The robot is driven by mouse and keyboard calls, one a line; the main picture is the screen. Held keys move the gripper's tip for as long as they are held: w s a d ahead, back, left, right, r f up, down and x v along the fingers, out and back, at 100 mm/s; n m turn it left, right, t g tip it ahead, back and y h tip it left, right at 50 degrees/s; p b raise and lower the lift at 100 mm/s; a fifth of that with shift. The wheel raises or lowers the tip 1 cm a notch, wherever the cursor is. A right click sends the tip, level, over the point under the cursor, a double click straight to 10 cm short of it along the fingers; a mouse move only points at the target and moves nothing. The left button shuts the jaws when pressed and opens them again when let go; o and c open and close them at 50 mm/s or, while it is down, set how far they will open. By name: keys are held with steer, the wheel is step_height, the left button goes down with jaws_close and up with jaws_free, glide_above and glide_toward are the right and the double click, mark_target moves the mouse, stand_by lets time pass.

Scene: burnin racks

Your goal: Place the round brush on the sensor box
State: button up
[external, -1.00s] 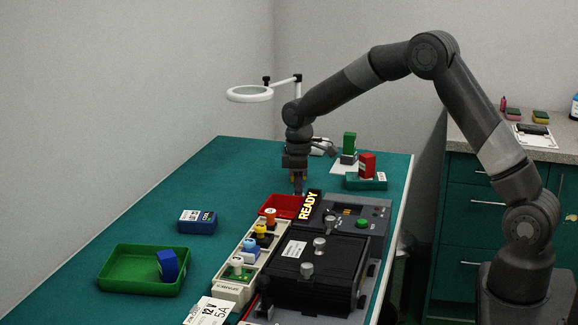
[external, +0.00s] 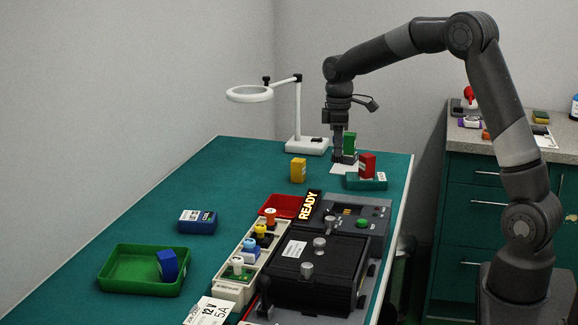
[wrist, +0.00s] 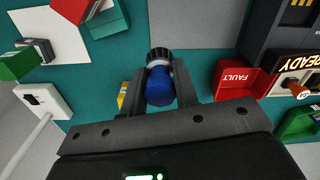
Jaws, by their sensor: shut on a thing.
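My gripper (wrist: 158,100) is shut on the round brush (wrist: 160,85), which has a blue body, a white collar and dark bristles. In the external view my gripper (external: 341,158) is at the far end of the teal table, beside the green box (external: 350,142); the brush cannot be made out there. A blue labelled box (external: 197,222) lies at the left of the table. A yellow box (external: 298,170) stands left of my gripper. A red box (external: 367,163) stands on a green base to its right. I cannot tell which one is the sensor box.
A magnifier lamp (external: 299,115) stands behind. The red FAULT tray (wrist: 235,77) and a black test machine (external: 322,258) are nearer the front. A green tray (external: 112,283) holds a blue block.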

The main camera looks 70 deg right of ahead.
steer(key=w+a+r, duration=0.2)
steer(key=w+a, duration=0.6)
steer(key=w, duration=0.5)
glide_above(208, 218)
steer(key=f, duration=0.4)
steer(key=shift+s+d+f, duration=0.1)
steer(key=shift+d+f, duration=0.1)
steer(key=shift+f, duration=0.2)
steer(key=shift+a+f, duration=0.15)
steer(key=shift+f, duration=1.95)
steer(key=shift+f, duration=0.1)
steer(key=o, duration=1)
steer(key=shift+c, duration=0.2)
